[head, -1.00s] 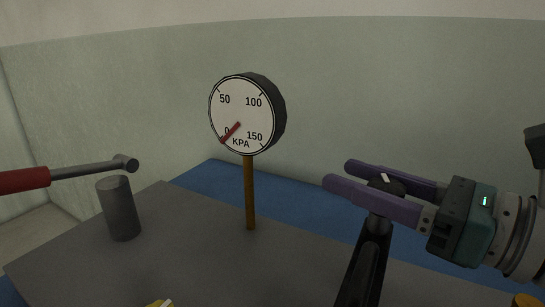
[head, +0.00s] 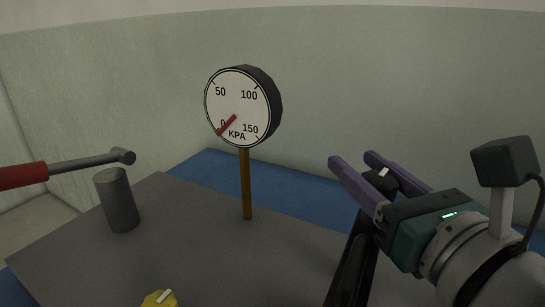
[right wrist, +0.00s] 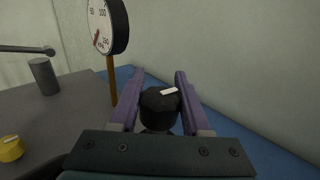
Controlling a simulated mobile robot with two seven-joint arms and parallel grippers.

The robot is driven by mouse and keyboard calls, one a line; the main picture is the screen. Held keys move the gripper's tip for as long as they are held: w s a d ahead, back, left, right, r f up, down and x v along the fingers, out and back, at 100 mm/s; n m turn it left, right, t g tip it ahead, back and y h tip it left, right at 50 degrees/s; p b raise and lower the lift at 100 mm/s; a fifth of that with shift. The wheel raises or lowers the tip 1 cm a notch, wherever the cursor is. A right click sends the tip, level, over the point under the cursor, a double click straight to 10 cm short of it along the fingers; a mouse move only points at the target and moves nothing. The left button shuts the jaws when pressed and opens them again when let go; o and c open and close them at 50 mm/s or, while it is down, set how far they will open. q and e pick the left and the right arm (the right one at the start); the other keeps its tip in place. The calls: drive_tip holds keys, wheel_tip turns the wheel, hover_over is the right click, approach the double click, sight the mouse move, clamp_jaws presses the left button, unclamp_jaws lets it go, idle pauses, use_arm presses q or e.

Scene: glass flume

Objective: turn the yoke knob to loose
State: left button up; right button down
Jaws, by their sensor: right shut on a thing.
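The black knob (head: 394,183) with a white pointer mark sits on top of a dark post, at the right in the head view. I take it for the yoke knob. My right gripper (head: 354,158) is shut on it, one purple finger on each side. The right wrist view shows the knob (right wrist: 158,107) between the fingers, its white mark slanting up to the right. No lettering for loose or tight can be read. The knob's lower part is partly hidden by the gripper. My left gripper is not in view.
A round KPA gauge (head: 236,105) on a brown post stands left of the gripper, its red needle near 0. A yellow knob (head: 158,300) is at the bottom edge. A grey cylinder (head: 118,202) and a red-handled lever (head: 24,176) are at the left.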

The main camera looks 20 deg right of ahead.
idle(0.3)
drive_tip(key=shift+c, duration=1.9)
unclamp_jaws()
drive_tip(key=shift+y, duration=0.3)
